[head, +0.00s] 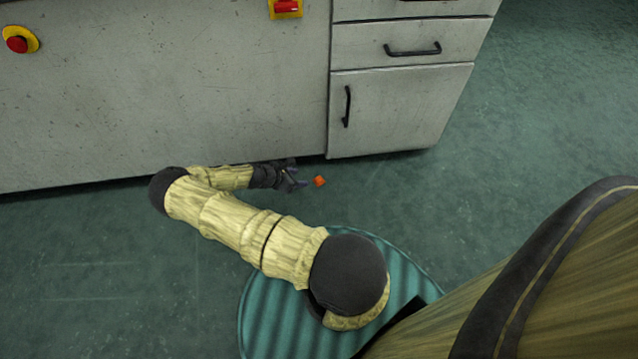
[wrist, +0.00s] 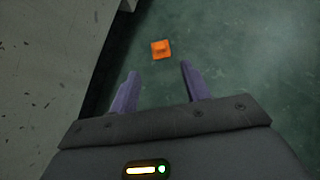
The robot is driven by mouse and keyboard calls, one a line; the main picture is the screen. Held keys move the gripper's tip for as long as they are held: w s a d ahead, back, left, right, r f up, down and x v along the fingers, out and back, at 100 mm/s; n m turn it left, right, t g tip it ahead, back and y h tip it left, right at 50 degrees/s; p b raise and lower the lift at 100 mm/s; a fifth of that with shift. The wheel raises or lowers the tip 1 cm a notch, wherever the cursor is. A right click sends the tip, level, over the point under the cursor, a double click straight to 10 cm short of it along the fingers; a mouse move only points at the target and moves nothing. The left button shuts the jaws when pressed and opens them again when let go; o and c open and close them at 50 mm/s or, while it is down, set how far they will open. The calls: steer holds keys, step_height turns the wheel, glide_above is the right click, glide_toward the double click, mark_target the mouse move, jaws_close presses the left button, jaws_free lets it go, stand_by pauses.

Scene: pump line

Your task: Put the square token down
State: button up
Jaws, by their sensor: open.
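The square token is a small orange piece (head: 319,181) on the green floor, just in front of the base of the grey cabinet. In the wrist view the token (wrist: 161,49) lies beyond my fingertips, roughly in line with the gap between them. My gripper (head: 302,180) is low beside the cabinet, to the left of the token. In the wrist view my gripper (wrist: 158,70) shows two purple fingers spread apart with nothing between them. The token is apart from both fingers.
The grey cabinet (head: 180,95) stands close behind my gripper, with drawers and a door (head: 398,110) at right. A red button on yellow (head: 17,39) and a red switch (head: 286,7) are on its front. Open floor (head: 540,110) lies to the right.

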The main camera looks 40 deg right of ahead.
steer(key=b, duration=0.3)
glide_toward(319, 178)
steer(key=shift+x, duration=1.2)
steer(key=shift+s+d+f, duration=0.2)
steer(key=shift+d, duration=0.15)
steer(key=shift+f+b, duration=0.1)
steer(key=shift+b, duration=0.2)
steer(key=b+x, duration=0.4)
steer(key=shift+w+a+f, duration=0.1)
steer(key=shift+a+f, duration=0.05)
steer(key=shift+f, duration=0.1)
steer(key=shift+d+f+b, duration=0.25)
steer(key=shift+d+b, duration=0.05)
steer(key=shift+d, duration=0.1)
steer(key=shift+r, duration=0.1)
steer(key=c, duration=0.8)
